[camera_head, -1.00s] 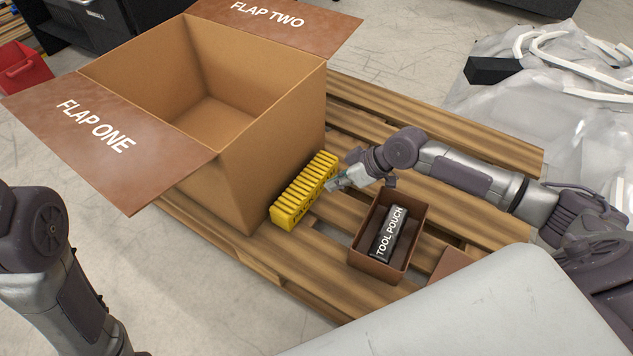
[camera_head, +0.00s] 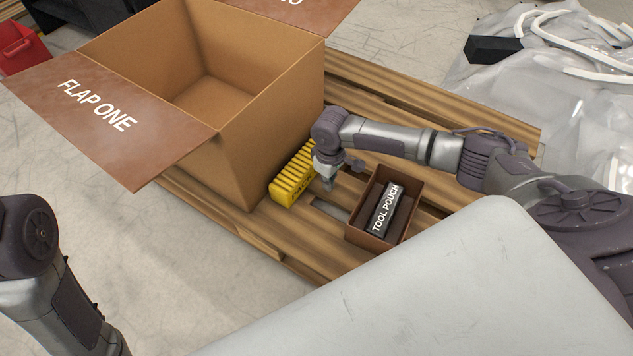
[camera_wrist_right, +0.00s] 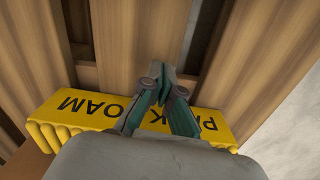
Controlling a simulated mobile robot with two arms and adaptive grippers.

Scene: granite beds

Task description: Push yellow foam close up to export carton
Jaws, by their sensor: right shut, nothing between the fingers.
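The yellow ribbed foam block (camera_head: 290,184) lies on the pallet alongside the right face of the open export carton (camera_head: 270,125). Its left end is very near the carton wall; I cannot tell whether they touch. My right gripper (camera_head: 328,184) points down just right of the foam, shut and empty, and the arm hides the foam's far end. In the right wrist view the shut fingertips (camera_wrist_right: 164,72) reach past the foam (camera_wrist_right: 85,115), covering part of its black lettering. My left gripper is out of view; only the left arm shows at lower left.
A small brown box (camera_head: 409,215) holding a black tool pouch (camera_head: 388,212) stands on the slatted pallet (camera_head: 440,110), right of my gripper. Carton flap one (camera_head: 105,115) sticks out to the left. Plastic wrap (camera_head: 560,85) lies at the right.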

